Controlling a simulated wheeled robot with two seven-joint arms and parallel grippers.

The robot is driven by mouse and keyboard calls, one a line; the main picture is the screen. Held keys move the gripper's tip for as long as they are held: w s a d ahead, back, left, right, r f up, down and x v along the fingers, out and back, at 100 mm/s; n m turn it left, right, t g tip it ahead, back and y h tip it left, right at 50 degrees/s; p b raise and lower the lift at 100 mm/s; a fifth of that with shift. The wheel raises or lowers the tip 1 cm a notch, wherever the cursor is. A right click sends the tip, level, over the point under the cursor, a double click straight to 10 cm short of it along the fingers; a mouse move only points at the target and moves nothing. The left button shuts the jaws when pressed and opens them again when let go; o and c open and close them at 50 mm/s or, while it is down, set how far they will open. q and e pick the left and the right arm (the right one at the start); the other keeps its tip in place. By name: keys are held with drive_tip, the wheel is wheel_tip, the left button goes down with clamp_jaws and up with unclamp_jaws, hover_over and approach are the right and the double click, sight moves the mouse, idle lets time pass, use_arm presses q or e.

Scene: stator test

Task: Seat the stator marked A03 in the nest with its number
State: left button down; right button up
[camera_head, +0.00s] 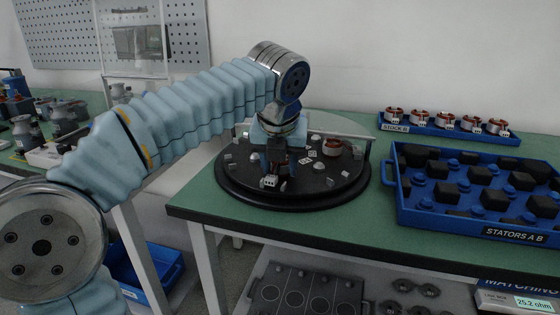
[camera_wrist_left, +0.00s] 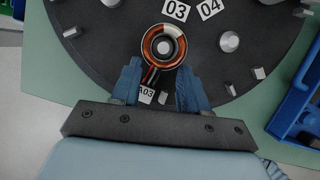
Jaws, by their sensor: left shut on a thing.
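My left gripper (camera_head: 278,168) is shut on a stator with copper windings, whose white tag reads A03 in the left wrist view (camera_wrist_left: 146,95). The stator's ring (camera_wrist_left: 163,46) shows just beyond the two blue fingertips (camera_wrist_left: 158,82). The gripper is over the near part of the round black plate (camera_head: 240,192). In the wrist view, number plates 03 (camera_wrist_left: 175,9) and 04 (camera_wrist_left: 210,8) lie just beyond the stator. I cannot tell whether the stator touches the plate, and the nest under it is hidden. My right gripper is not in view.
Another copper stator (camera_head: 332,147) sits at the plate's far right. A blue tray (camera_head: 401,205) marked STATORS A B, with black blocks and blue posts, stands at the right. Behind it a blue rack (camera_head: 450,132) holds several stators. The green bench (camera_head: 200,195) is clear left of the plate.

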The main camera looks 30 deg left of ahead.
use_arm(q)
drive_tip(key=shift+c, duration=2.4)
unclamp_jaws()
drive_tip(key=p+v, duration=0.2)
drive_tip(key=v, duration=1.2)
drive_tip(key=shift+p, duration=0.4)
drive_tip(key=shift+f, duration=0.1)
